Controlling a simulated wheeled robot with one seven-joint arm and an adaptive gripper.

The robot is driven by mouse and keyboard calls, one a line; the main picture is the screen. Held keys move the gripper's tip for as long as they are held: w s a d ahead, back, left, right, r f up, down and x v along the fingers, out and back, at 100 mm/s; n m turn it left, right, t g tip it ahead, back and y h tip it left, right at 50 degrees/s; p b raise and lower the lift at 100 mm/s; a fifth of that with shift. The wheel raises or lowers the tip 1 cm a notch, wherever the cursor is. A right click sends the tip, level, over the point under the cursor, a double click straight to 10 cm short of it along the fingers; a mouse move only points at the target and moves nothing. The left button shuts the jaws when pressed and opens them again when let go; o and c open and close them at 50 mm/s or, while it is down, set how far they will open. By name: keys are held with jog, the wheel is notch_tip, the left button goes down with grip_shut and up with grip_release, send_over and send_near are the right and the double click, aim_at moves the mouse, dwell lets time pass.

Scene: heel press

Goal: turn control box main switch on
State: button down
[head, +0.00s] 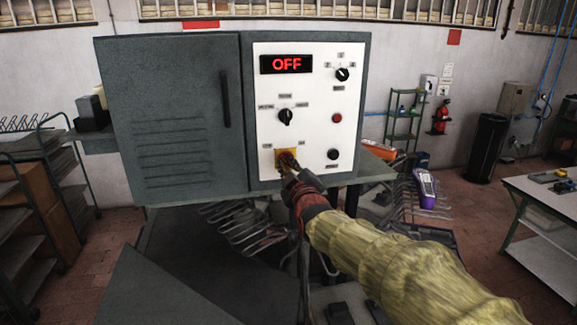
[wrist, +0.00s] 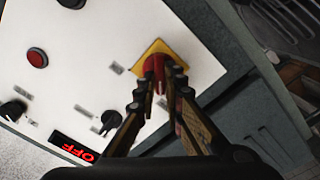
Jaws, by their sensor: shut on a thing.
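The control box (head: 262,180) has a white panel with a display (head: 287,64) that reads OFF in red. The main switch (head: 285,157) is a red knob on a yellow square plate at the lower left of the panel. My gripper (head: 289,172) reaches up to it from the lower right and partly hides it in the head view. In the wrist view the red switch (wrist: 154,64) sits between the fingertips of my gripper (wrist: 163,88), which is shut on it. The exact angle of the knob is hard to tell.
Black selector knobs (head: 285,116) (head: 342,74), a red button (head: 337,118) and a black button (head: 333,154) are close by on the panel. The grey cabinet door (head: 175,120) is shut. A table (head: 545,200) stands at the right.

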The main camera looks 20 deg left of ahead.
jog(key=shift+f+m+b, duration=0.15)
jog(key=shift+m+b, duration=0.15)
jog(key=shift+b, duration=0.4)
jog(key=m+b, duration=0.7)
jog(key=b, duration=0.4)
jog(key=shift+w+d+f, duration=0.1)
jog(key=m+b, duration=0.3)
jog(key=m, duration=0.1)
jog(key=shift+m+b, duration=0.4)
jog(key=m+b, duration=0.1)
jog(key=m, duration=0.1)
jog(key=m+b, duration=0.1)
jog(key=m, duration=0.2)
jog(key=shift+d+r+m, duration=0.15)
jog(key=shift+r+m, duration=0.05)
jog(key=shift+m, duration=0.1)
jog(key=c, duration=1.9)
grip_release()
jog(key=shift+w, duration=0.1)
